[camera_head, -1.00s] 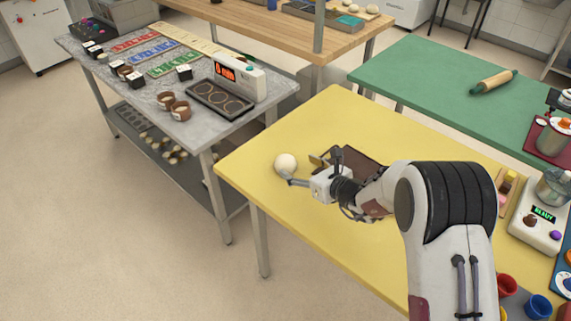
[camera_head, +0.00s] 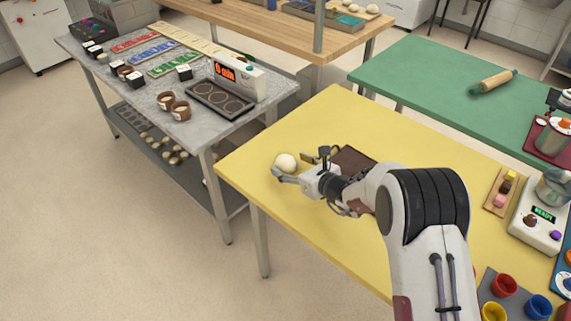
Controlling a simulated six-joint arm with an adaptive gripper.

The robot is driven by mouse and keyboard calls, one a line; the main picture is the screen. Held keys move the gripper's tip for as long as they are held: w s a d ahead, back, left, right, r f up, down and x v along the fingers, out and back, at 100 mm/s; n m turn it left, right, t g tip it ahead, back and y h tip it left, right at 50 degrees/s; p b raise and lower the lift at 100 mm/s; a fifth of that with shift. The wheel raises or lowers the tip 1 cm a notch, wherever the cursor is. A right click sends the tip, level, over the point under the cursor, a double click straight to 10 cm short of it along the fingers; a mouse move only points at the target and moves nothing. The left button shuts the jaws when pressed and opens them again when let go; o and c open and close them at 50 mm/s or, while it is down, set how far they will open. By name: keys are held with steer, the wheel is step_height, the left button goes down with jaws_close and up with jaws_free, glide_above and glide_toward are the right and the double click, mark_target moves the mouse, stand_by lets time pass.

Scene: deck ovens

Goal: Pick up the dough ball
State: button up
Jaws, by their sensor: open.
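A pale, round dough ball (camera_head: 285,163) sits on the yellow table (camera_head: 335,108) near its left corner. My gripper (camera_head: 289,167) is open and low over the table, with its fingers reaching left toward the ball. One finger shows just below and in front of the ball, and the other shows to the upper right of it. I cannot tell whether either finger touches the ball. The ball's lower edge is partly hidden by the near finger.
A dark brown board (camera_head: 353,160) lies on the table behind my gripper. A digital scale (camera_head: 540,228), a wooden tray of small blocks (camera_head: 497,202) and coloured cups (camera_head: 503,285) stand at the right. A grey metal table (camera_head: 150,118) stands left. The yellow table's far middle is clear.

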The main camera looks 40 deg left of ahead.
mark_target(290, 165)
steer(key=shift+x, duration=1.6)
steer(key=shift+s, duration=0.1)
steer(key=c, duration=1.1)
